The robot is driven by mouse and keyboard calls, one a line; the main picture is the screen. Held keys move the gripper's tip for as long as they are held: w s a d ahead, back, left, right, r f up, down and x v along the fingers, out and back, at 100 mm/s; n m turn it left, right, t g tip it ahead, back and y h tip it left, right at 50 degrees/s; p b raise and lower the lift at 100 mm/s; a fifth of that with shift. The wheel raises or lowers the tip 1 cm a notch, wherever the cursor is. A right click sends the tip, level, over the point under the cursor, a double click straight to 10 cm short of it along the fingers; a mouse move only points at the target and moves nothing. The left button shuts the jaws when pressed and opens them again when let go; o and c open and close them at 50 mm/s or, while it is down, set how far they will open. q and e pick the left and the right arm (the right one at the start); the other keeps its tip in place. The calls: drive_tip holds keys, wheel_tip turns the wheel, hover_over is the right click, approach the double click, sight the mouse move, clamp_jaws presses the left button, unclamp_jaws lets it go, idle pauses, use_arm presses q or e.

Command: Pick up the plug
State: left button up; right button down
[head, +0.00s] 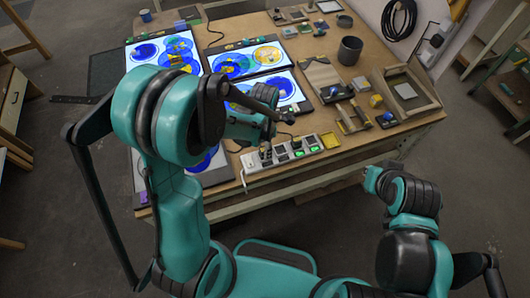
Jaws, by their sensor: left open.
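A light power strip (283,152) with green-lit parts lies along the front edge of the workbench. A small dark plug (297,143) appears to sit on the strip, but it is too small to make out clearly. My left gripper (266,150) is open and points down at the left part of the strip. Its dark fingers are small and partly merge with dark shapes there, so I cannot tell if they touch anything. My right arm is bent at the right, in front of the bench, and its gripper does not show.
The wooden workbench (345,160) holds glowing panels with blue and yellow glass patterns (264,54) at the left. A shelf (505,90) is at the far right.

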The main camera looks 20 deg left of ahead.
use_arm(q)
wheel_tip(320, 180, down, 3)
drive_tip(key=shift+r, duration=0.1)
clamp_jaws()
drive_tip(key=shift+r, duration=0.15)
drive_tip(key=shift+r, duration=0.6)
wheel_tip(320, 180, up, 3)
drive_tip(key=shift+p, duration=0.5)
drive_tip(key=s+d+r+p, duration=0.5)
drive_tip(key=d+r, duration=0.5)
drive_tip(key=r, duration=0.1)
drive_tip(key=shift+s+r+p, duration=0.35)
